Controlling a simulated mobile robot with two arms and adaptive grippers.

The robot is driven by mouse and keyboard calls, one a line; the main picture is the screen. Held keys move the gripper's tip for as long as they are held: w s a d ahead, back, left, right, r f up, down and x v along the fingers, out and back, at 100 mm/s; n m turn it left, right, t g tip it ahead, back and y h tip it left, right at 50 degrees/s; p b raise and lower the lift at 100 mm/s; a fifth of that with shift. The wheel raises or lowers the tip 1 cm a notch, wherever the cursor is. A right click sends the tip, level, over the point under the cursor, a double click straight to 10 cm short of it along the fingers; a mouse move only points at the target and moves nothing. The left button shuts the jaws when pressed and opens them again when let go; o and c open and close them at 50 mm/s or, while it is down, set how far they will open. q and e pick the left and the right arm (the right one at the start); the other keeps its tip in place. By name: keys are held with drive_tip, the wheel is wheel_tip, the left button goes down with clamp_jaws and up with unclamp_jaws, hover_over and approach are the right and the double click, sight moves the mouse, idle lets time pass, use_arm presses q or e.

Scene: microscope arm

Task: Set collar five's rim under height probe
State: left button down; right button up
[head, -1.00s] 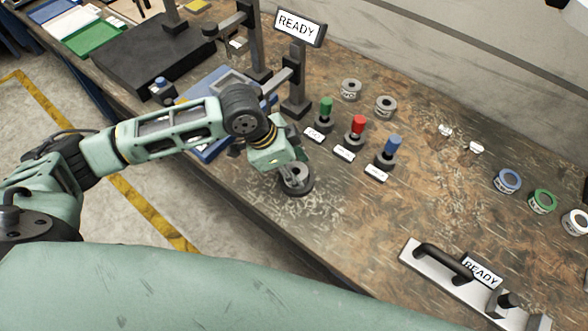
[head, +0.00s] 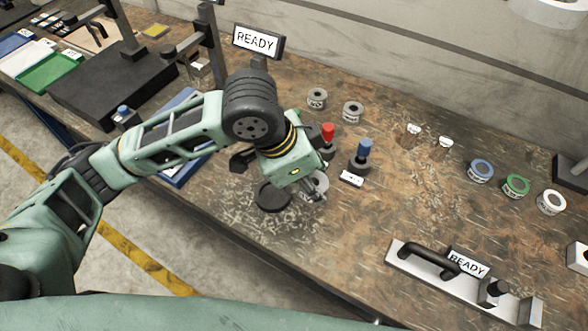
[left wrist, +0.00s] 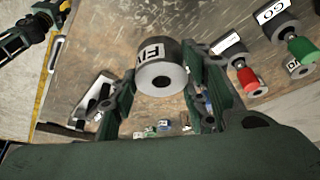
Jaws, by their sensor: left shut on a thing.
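Collar five (head: 318,184) is a grey ring. In the left wrist view, the collar (left wrist: 162,76) shows a central hole and a label of which "FI" is readable. My left gripper (head: 314,188) is shut on it, with a finger on each side (left wrist: 163,72). The collar is in the air beside a round black seat (head: 272,196) on the bench. What looks like my right gripper (left wrist: 22,38) is at the left wrist view's upper left edge, partly cut off.
Two grey collars (head: 317,98) (head: 352,112) stand further back. A steel fixture with a black handle (head: 430,258) lies at front right.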

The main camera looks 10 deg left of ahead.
use_arm(q)
drive_tip(key=shift+s+d+r, duration=0.1)
drive_tip(key=shift+d+r, duration=0.25)
drive_tip(key=shift+d, duration=0.05)
drive_tip(key=w+a+r+n+t+y, duration=0.1)
drive_tip(key=w+a+r+n+y, duration=0.1)
drive_tip(key=a+n, duration=0.4)
drive_tip(key=w+a+r+n+t+y, duration=0.1)
drive_tip(key=w+a+r+n+y, duration=0.1)
drive_tip(key=a+n, duration=0.4)
drive_tip(key=a, duration=0.4)
drive_tip(key=shift+w+a+r, duration=0.15)
drive_tip(key=shift+a+r, duration=0.05)
drive_tip(key=shift+a, duration=0.05)
